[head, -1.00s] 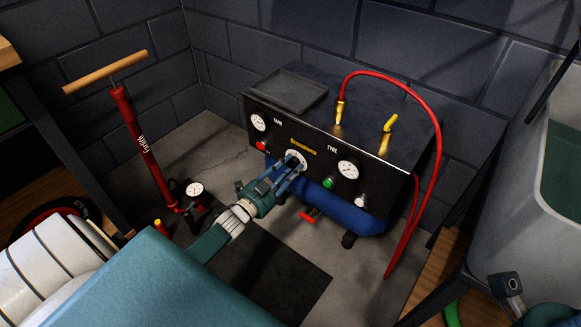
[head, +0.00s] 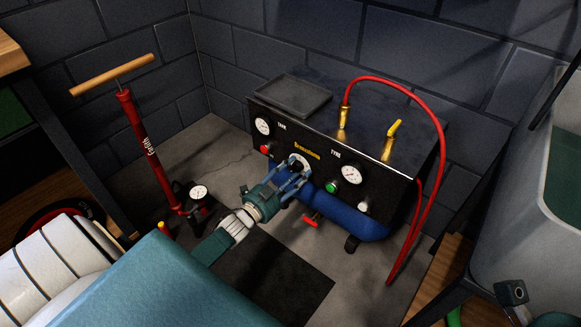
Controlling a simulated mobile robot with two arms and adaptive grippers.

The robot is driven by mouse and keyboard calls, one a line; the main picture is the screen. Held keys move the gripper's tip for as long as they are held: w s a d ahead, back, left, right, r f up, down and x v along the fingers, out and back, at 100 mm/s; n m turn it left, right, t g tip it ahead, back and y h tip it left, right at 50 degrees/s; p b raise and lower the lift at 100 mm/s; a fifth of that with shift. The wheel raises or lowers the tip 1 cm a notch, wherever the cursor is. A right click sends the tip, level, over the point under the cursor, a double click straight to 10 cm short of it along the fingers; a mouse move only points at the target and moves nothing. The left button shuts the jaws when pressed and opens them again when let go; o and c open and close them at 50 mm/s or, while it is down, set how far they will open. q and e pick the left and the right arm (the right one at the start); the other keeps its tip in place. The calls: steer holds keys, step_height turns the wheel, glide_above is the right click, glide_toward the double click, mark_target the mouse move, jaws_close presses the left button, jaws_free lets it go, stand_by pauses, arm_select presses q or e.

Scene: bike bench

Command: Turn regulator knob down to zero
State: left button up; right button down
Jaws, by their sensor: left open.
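The regulator knob (head: 298,162) is a small dark knob on a white dial plate, in the middle of the compressor's black front panel (head: 322,174). My left gripper (head: 294,174) is open just in front of it, with its fingers spread and pointing at the knob. The fingers hide the knob's lower part. I cannot tell whether they touch it, nor read its setting. The tank gauge (head: 263,126) is at the panel's left and the tyre gauge (head: 351,174) right of the knob. My right gripper is not in view.
A green button (head: 331,187) and a red one (head: 266,149) are on the panel. A red hose (head: 442,130) arches over the compressor's right side. A red floor pump (head: 143,150) stands at the left. A grey tub (head: 510,220) is at the right.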

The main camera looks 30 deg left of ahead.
arm_select(q)
steer(key=s, duration=1.1)
steer(key=shift+s+a, duration=0.15)
steer(key=shift+s, duration=0.1)
